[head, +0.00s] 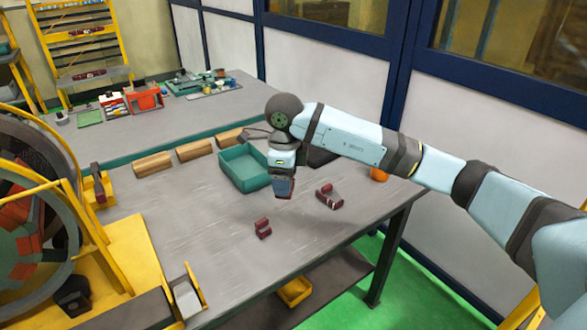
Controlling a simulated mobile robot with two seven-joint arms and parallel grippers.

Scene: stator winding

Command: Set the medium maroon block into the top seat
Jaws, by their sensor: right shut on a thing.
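My right gripper (284,186) points down over the table, just right of the teal tray. It is shut on a maroon block (285,195), of which only a small part shows below the fingers; its size is hard to judge. Two other maroon blocks lie on the table: one (263,228) in front of the gripper and one (328,197) to its right. The stator (25,215) is a large ring at the left edge with red-orange parts inside, cut off by the frame. I cannot make out which spot is the top seat. My left gripper is not in view.
A teal tray (238,170) stands behind the gripper. Wooden cylinders (194,150) lie along the table's back edge. A yellow stand (120,235) borders the table at left. An orange round thing (379,174) is at the far right corner. The table's left middle is clear.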

